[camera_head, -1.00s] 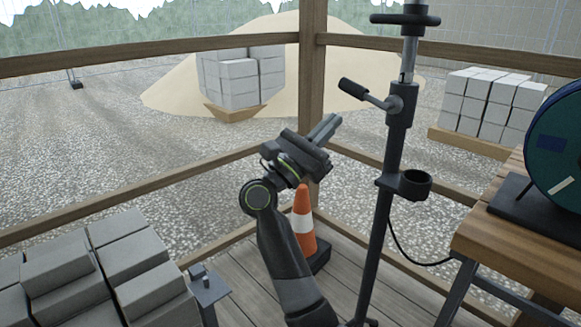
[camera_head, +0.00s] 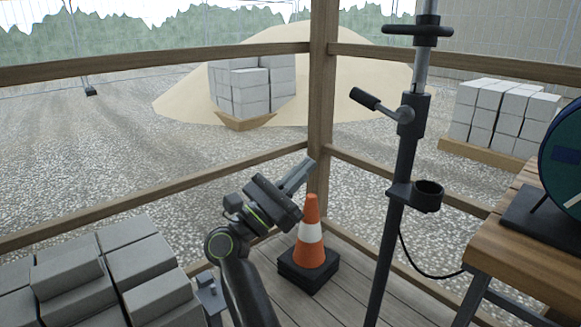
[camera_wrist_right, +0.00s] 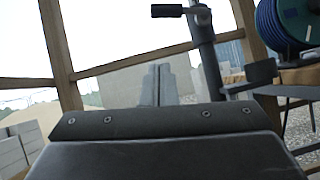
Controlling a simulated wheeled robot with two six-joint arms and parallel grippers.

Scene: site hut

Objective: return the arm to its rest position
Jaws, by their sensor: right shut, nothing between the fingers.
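My right gripper (camera_head: 297,177) is raised in the lower middle of the head view, in front of the corner post of the wooden railing. Its fingers point up and to the right, lie together and hold nothing. My right arm (camera_head: 240,265) comes up from the bottom edge. My left gripper is in neither view.
A dark stand (camera_head: 400,170) with a cup holder rises right of the gripper. An orange cone (camera_head: 311,235) stands on the deck just beside it. Grey blocks (camera_head: 140,262) are stacked at lower left. A wooden table (camera_head: 525,240) with a green reel (camera_head: 565,155) is at right.

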